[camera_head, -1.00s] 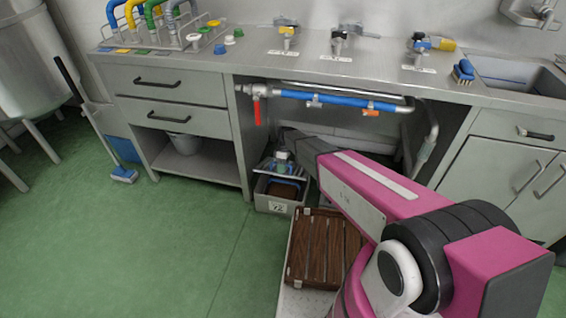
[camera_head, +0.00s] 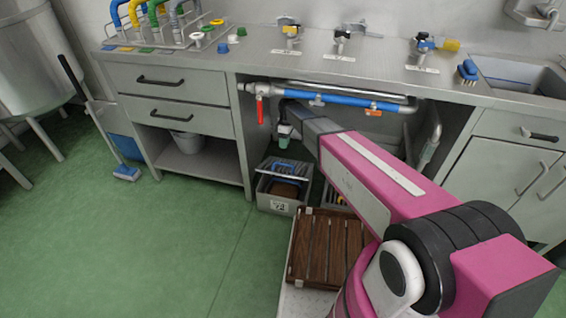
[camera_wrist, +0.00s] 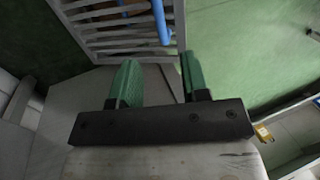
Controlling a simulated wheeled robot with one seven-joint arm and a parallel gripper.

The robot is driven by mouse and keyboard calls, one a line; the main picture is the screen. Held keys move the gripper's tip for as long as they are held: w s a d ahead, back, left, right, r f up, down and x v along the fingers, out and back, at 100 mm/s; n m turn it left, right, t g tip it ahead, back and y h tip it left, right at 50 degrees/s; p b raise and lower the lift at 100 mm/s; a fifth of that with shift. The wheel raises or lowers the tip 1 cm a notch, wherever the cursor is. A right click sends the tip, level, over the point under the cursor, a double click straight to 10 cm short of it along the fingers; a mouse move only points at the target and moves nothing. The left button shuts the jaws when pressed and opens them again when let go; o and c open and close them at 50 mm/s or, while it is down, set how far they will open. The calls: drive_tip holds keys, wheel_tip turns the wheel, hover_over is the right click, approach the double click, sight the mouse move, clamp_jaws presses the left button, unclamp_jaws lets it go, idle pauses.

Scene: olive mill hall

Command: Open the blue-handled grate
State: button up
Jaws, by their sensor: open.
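The grey grate (camera_head: 268,172) with a blue handle (camera_head: 284,163) is at the back of a grey numbered box (camera_head: 277,205) under the counter. It looks tilted up, and dark brown contents show in front of it; I cannot tell its exact angle. My gripper (camera_head: 284,141) is above the grate, apart from it. In the wrist view, my gripper (camera_wrist: 158,62) has its two green fingers spread with nothing between them. The barred grate (camera_wrist: 105,22) and its blue handle (camera_wrist: 160,20) lie beyond the fingertips, at the top.
A blue pipe (camera_head: 340,98) with a red-handled valve (camera_head: 261,110) runs close above my gripper under the counter. A brown slatted crate (camera_head: 323,245) stands in front of the box. A drawer cabinet (camera_head: 178,105) is on the left. Green floor is free at left.

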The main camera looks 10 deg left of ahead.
drive_tip(key=x, duration=1)
drive_tip(key=shift+f, duration=0.2)
clamp_jaws()
